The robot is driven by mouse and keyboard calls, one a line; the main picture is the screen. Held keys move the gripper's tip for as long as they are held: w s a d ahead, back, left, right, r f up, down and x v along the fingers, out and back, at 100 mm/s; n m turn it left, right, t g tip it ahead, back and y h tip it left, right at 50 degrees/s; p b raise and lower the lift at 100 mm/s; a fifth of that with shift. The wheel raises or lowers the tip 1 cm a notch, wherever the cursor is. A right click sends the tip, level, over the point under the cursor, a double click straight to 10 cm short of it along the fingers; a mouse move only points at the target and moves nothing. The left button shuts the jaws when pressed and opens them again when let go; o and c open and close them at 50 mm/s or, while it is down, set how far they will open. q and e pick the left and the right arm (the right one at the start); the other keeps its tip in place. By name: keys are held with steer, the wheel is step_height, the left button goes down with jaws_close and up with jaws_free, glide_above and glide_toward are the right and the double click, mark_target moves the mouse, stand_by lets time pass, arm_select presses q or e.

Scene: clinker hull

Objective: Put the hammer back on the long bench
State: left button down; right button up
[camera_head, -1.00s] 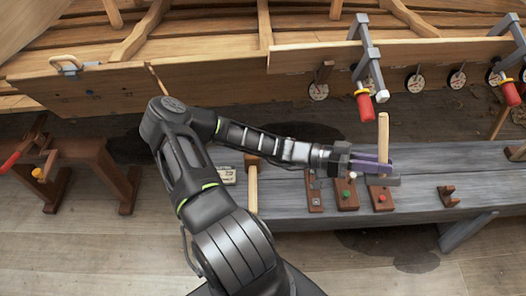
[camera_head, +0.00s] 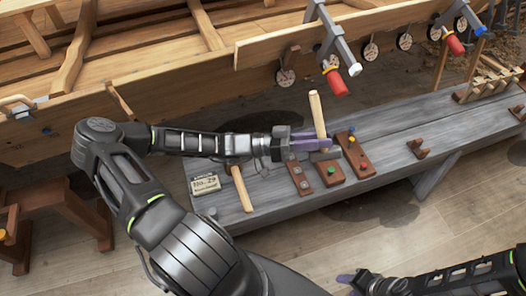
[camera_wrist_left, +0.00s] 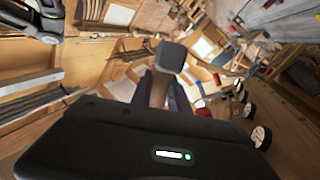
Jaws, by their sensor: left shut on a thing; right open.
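The hammer (camera_head: 317,115) is in my left gripper (camera_head: 322,143), its pale wooden handle standing up between the purple fingers. In the left wrist view its grey head (camera_wrist_left: 171,56) and part of the handle show beyond the gripper body. My left gripper is shut on it, over the long grey bench (camera_head: 400,125). In the head view the fingers partly hide the hammer's lower end, and I cannot tell whether it touches anything below. My right gripper (camera_head: 350,281) is low at the bottom of the head view, open and empty, in front of the bench.
On the bench lie a wooden-handled mallet (camera_head: 242,187), a label card (camera_head: 205,184) and several brown blocks with coloured knobs (camera_head: 330,171). A small brown cradle (camera_head: 418,148) sits farther right. The planked hull (camera_head: 150,100) with clamps (camera_head: 333,50) stands behind. Bare bench lies between blocks and cradle.

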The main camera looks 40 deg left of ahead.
arm_select(q)
steer(key=s+d+f+m+g+y+b, duration=0.2)
steer(key=s+f+m+g+b, duration=0.15)
steer(key=f+g, duration=0.4)
steer(key=s+d+f+m+g+y+b, duration=0.1)
steer(key=s+d+f+m+g+b, duration=0.25)
steer(key=f, duration=0.75)
steer(key=a+f+m+g+y+b, duration=0.1)
steer(key=a+f+m+y+b, duration=0.1)
steer(key=a+m+y, duration=0.1)
steer(key=w+a+f+m+y+b, duration=0.1)
steer(key=a+f+m+y+b, duration=0.2)
steer(key=a+y, duration=0.2)
steer(key=a+f+m+g+y+b, duration=0.1)
steer(key=a+f+m+y+b, duration=0.1)
steer(key=a, duration=0.4)
steer(key=shift+w+f+m+g+y+b, duration=0.15)
steer(key=shift+f+m+y+b, duration=0.1)
steer(key=shift+m+y, duration=0.25)
steer(key=shift+w+f+m+g+y+b, duration=0.1)
steer(key=shift+f+m+g+y+b, duration=0.15)
steer(key=shift+y, duration=0.45)
steer(key=w+a+r+m+t+y+b, duration=0.2)
steer(key=w+a+r, duration=0.4)
steer(key=a, duration=0.3)
steer(key=shift+a+m+t+b, duration=0.35)
steer(key=shift+m+t+b, duration=0.45)
steer(key=shift+m+b, duration=0.05)
steer(key=shift+f, duration=0.1)
